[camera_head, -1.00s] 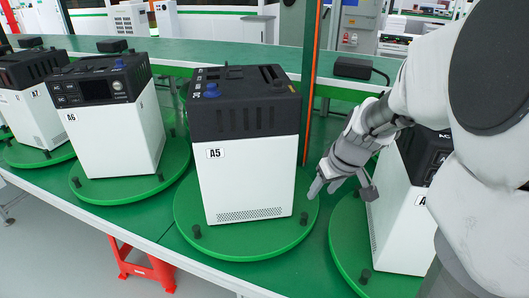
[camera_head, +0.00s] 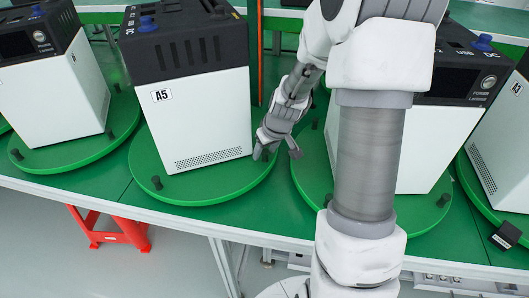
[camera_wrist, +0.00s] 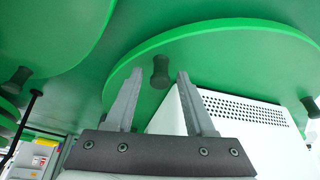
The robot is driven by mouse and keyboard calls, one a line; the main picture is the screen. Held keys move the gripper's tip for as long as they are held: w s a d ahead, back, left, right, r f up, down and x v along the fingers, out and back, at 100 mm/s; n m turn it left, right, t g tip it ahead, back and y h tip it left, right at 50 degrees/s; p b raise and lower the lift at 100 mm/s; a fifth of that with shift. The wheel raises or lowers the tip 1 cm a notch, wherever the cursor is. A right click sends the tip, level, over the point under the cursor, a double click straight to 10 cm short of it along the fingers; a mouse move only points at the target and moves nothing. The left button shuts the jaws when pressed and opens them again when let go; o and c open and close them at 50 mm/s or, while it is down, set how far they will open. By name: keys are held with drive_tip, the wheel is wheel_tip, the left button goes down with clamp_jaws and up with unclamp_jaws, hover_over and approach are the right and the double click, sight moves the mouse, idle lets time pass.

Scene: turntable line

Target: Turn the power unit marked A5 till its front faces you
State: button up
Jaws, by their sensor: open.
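The A5 power unit (camera_head: 200,115) is a white box with a black top. It stands upright on a round green turntable (camera_head: 215,190) at left centre in the head view. The side towards me shows the A5 label, a vent grille and black slots; no display panel shows on it. My gripper (camera_head: 279,154) is open at the turntable's right edge, beside the unit. In the wrist view my two fingers (camera_wrist: 158,95) point at a dark peg (camera_wrist: 160,72) on the turntable, which appears between their tips. The unit's white, grilled side (camera_wrist: 240,125) is close to the right finger.
A unit with a display (camera_head: 40,80) stands on its turntable to the left. Another unit (camera_head: 440,130) stands to the right, partly behind my arm. A neighbouring turntable (camera_head: 310,165) lies close right of my gripper. A red stool (camera_head: 110,230) is below the table.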

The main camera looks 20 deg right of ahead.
drive_tip(key=shift+w+f, duration=0.15)
drive_tip(key=shift+f, duration=0.15)
drive_tip(key=shift+c, duration=0.2)
clamp_jaws()
idle(1.1)
